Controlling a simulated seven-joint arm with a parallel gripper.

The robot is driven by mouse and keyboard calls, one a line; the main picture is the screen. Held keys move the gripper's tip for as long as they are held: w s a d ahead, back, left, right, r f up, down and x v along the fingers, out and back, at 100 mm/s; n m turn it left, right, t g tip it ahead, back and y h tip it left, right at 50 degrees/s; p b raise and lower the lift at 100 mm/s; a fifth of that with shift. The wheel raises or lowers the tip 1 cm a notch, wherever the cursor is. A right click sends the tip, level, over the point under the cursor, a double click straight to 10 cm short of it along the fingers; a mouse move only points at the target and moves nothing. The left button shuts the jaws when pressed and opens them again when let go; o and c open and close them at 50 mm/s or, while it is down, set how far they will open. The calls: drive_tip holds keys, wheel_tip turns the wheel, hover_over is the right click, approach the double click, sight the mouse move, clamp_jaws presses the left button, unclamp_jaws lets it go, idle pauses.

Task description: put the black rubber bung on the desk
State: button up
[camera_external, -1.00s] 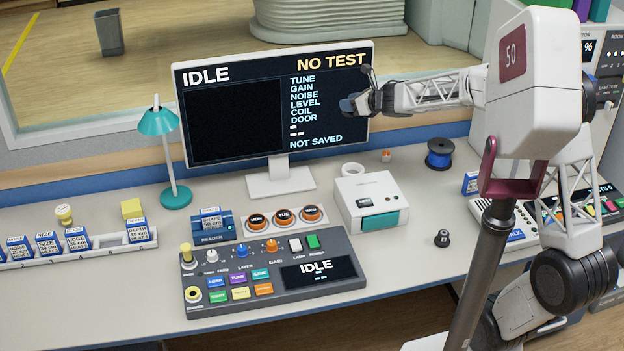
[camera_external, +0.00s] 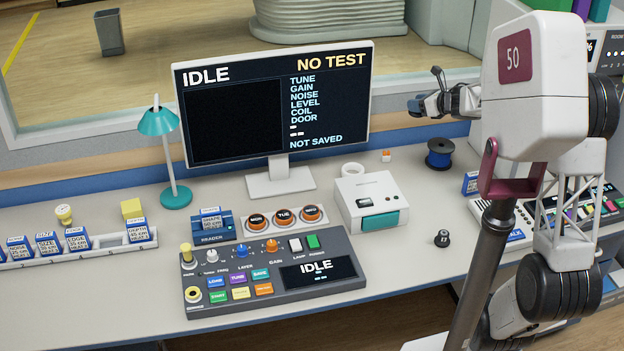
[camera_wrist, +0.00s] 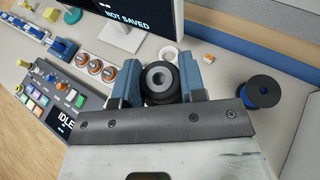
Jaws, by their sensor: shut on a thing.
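My gripper (camera_external: 430,95) is raised above the back of the desk (camera_external: 430,200), just right of the monitor. In the wrist view my gripper (camera_wrist: 160,80) is shut on a black round thing with a grey ring-shaped end and a dark centre, which looks like the black rubber bung (camera_wrist: 160,78). The blue fingers press on its left and right sides. In the external view the held thing cannot be made out clearly. The desk also shows in the wrist view (camera_wrist: 218,68), below the gripper.
A blue-and-black spool (camera_external: 438,155), a small orange-and-white piece (camera_external: 386,156), a white ring (camera_external: 352,170) and a white box (camera_external: 370,200) stand nearby. A small black knob-like piece (camera_external: 442,239) stands farther forward. The monitor (camera_external: 275,105) is left.

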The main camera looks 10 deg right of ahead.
drive_tip(key=s+d, duration=0.2)
drive_tip(key=d, duration=0.2)
wheel_tip(320, 180, down, 30)
drive_tip(key=shift+s+f, duration=0.1)
drive_tip(key=shift+f, duration=0.15)
drive_tip(key=w, duration=0.5)
drive_tip(key=w+d+f, duration=0.1)
drive_tip(key=w, duration=1)
drive_tip(key=shift+d+f, duration=0.25)
drive_tip(key=shift+f, duration=1.75)
drive_tip(key=shift+f, duration=0.15)
